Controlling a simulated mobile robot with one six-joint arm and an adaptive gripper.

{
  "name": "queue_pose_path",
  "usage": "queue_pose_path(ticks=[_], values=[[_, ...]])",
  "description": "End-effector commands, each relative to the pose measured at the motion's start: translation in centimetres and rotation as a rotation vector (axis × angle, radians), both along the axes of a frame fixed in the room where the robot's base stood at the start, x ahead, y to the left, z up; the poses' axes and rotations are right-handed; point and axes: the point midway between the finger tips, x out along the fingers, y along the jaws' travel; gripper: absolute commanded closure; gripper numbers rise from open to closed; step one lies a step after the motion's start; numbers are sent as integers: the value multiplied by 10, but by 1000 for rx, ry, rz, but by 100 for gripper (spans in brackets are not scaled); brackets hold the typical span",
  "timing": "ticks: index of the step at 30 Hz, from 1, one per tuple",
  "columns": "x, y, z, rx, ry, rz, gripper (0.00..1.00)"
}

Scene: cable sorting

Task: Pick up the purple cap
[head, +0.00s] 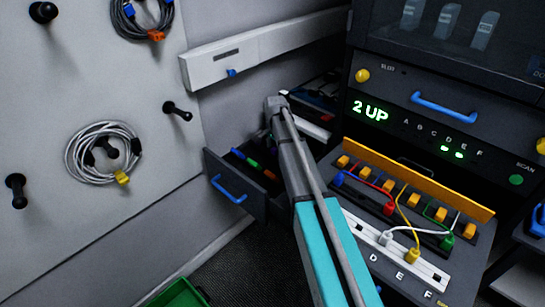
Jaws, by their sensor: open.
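I cannot make out a purple cap for certain in the head view. An open dark drawer (212,166) with a blue handle (229,190) stands left of my arm. Inside it lie small coloured pieces: a dark blue or purplish one (239,153), a green one (253,163) and a red one (269,174). They are too small to identify. My arm rises from the bottom and passes just right of the drawer, hiding part of it. I cannot make out my gripper or its fingers.
A sloped panel (462,285) with coloured plugs and cables stands right of my arm, below a console reading "2 UP" (370,111). Coiled cables (82,153) hang on pegs on the left wall. A green bin (180,295) is on the floor.

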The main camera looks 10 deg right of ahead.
Motion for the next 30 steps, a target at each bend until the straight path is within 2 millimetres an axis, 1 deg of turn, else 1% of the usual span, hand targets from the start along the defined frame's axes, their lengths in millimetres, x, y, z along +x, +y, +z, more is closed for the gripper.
queue_pose_path(ticks=[1, 5, 23, 24, 26, 30], values=[[0, 0, -6, 0, 0, 0, 26], [0, 0, -9, 0, 0, 0, 26], [0, 0, -8, 0, 0, 0, 26], [0, 0, -8, 0, 0, 0, 29], [0, 0, -8, 0, 0, 0, 41], [0, 0, -8, 0, 0, 0, 67]])
